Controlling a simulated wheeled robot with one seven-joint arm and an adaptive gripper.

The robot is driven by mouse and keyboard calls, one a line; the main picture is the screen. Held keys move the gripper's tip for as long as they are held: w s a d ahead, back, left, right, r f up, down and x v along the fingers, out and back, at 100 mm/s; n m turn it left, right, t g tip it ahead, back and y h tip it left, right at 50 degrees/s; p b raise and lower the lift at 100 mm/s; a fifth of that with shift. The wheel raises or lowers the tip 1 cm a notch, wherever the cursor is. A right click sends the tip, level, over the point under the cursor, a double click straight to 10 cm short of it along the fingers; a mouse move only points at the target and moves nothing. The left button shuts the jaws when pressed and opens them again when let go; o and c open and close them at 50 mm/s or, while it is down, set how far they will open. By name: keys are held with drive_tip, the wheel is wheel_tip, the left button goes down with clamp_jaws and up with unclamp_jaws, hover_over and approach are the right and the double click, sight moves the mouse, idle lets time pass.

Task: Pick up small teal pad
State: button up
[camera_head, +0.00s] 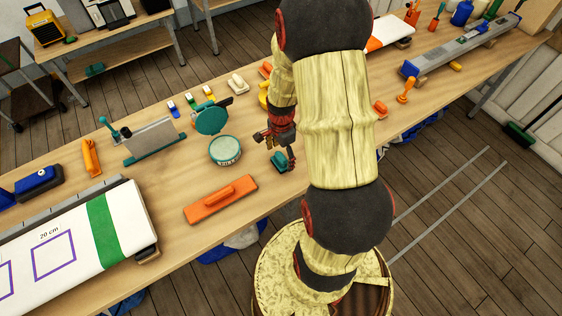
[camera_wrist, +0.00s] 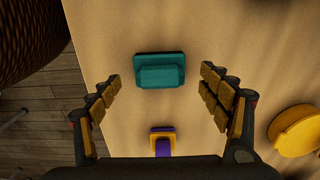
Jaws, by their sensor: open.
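The small teal pad (camera_wrist: 160,70) lies on the wooden table in the wrist view, with a raised block on a wider flat base. It also shows in the head view (camera_head: 281,162), partly covered by my gripper (camera_head: 284,148). In the wrist view my gripper (camera_wrist: 160,82) is open, with one ridged finger to the left of the pad and one to the right. The pad lies between and slightly beyond the fingertips, with a gap on both sides. Nothing is held. The exact height of the fingers above the table is hard to tell.
A small yellow and purple piece (camera_wrist: 163,141) and a round yellow object (camera_wrist: 296,130) lie nearby. A round teal tin (camera_head: 225,151), an orange float (camera_head: 220,198) and a teal-based upright plate (camera_head: 152,140) stand to the left. The near table edge is close.

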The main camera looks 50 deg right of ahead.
sight(281, 156)
drive_tip(key=shift+f, duration=1.5)
drive_tip(key=shift+a, duration=0.1)
drive_tip(key=shift+c, duration=1.3)
drive_tip(key=c, duration=1)
drive_tip(key=shift+r, duration=0.1)
